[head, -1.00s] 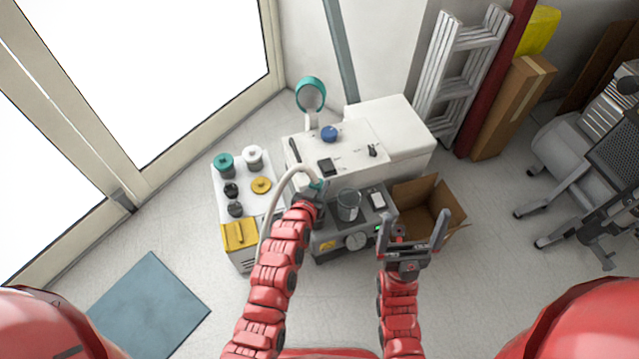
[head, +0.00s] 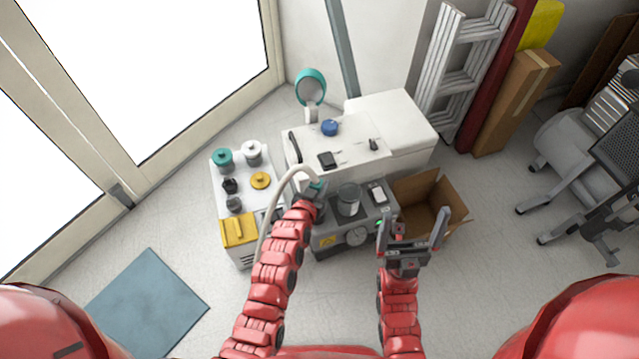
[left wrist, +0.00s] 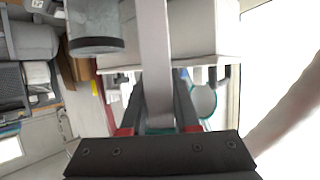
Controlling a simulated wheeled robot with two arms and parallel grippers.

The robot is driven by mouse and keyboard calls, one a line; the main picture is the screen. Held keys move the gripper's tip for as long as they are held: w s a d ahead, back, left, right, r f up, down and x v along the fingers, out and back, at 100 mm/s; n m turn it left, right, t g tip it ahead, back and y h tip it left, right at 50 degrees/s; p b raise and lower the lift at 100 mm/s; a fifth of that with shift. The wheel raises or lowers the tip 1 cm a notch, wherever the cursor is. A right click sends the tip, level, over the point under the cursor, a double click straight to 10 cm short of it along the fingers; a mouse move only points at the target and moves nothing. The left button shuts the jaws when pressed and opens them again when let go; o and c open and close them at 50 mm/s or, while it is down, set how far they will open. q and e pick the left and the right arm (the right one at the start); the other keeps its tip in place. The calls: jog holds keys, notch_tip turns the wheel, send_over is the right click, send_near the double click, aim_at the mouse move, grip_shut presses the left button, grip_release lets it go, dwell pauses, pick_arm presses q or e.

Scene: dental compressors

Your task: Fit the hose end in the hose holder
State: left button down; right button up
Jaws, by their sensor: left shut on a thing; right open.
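The pale hose (head: 274,205) arches up from the left side of my left arm and bends over to my left gripper (head: 313,189). That gripper is shut on the teal hose end (head: 318,184), above the left part of the grey compressor unit (head: 330,220). In the left wrist view the hose (left wrist: 153,55) runs between the two fingers, with a bit of teal (left wrist: 160,131) at its base. My right gripper (head: 413,228) is open and empty, in front of the cardboard box. I cannot clearly identify the hose holder; a teal ring on a stand (head: 311,85) rises behind the white cabinet.
A clear jar (head: 348,199) and a gauge (head: 356,236) are on the unit, right of my left gripper. The white cabinet (head: 350,155) stands behind. A white cart (head: 236,190) with several caps is at left, an open cardboard box (head: 425,205) at right.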

pick_arm(q)
jog(key=shift+f, duration=0.15)
jog(key=c, duration=0.6)
grip_release()
jog(key=shift+s, duration=0.1)
jog(key=v, duration=1.7)
jog(key=shift+s+p, duration=0.15)
jog(key=shift+p, duration=0.15)
